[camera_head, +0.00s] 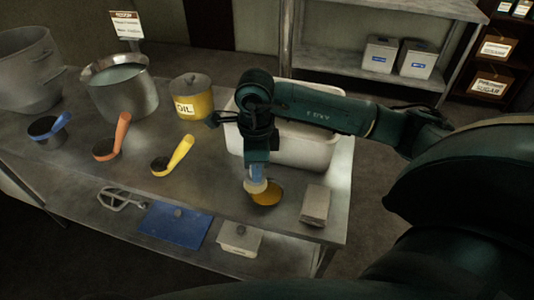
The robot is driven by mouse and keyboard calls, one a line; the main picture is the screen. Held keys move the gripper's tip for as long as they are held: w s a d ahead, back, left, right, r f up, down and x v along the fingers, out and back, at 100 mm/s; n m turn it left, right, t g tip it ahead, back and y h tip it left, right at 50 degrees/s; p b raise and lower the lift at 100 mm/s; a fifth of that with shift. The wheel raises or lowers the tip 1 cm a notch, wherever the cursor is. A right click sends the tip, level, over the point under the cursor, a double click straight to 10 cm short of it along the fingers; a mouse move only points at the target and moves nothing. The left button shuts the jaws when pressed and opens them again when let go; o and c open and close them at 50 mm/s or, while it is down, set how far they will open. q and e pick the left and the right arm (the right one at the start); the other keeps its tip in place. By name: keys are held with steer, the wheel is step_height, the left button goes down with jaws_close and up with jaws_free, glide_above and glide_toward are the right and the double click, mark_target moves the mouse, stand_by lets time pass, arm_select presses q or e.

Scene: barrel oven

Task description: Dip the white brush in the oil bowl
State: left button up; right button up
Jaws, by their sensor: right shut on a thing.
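My right gripper (257,164) points down over the metal table and is shut on the brush. The brush (256,185) shows as a small pale, whitish-blue piece below the fingers; the rest of it is hidden by the gripper. The oil bowl (268,198), small with yellow-orange contents, stands directly below and slightly right of the brush. The brush's lower end overlaps the bowl's upper left part in the picture; I cannot tell whether it touches the oil. My left gripper is not in view.
A yellow pot labelled OIL (191,104), a large metal pot (122,92) and several coloured-handled scoops, one yellow (178,154), stand left on the table. A white bin (318,150) is behind my arm. A grey block (315,205) lies right of the bowl, near the table's corner.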

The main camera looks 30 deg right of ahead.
steer(key=m, duration=0.3)
steer(key=d+m, duration=0.1)
steer(key=m, duration=0.2)
steer(key=shift+w+d+p, duration=0.15)
steer(key=shift+p, duration=0.25)
steer(key=m, duration=0.2)
steer(key=shift+w+d+f+m, duration=0.1)
steer(key=shift+d+m, duration=0.2)
steer(key=shift+m, duration=0.1)
steer(key=f+m, duration=0.2)
steer(key=d+f+m+b, duration=0.1)
steer(key=m, duration=0.1)
steer(key=f+m+b, duration=0.1)
steer(key=f+m, duration=0.1)
steer(key=m, duration=0.1)
steer(key=shift+w+d+f, duration=0.15)
steer(key=shift+d+f, duration=0.05)
steer(key=shift+f, duration=0.1)
steer(key=shift+f+b, duration=0.45)
steer(key=shift+f, duration=0.05)
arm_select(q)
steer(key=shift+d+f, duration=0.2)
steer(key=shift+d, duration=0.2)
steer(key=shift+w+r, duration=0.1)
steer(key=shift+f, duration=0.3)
arm_select(e)
steer(key=shift+f, duration=0.15)
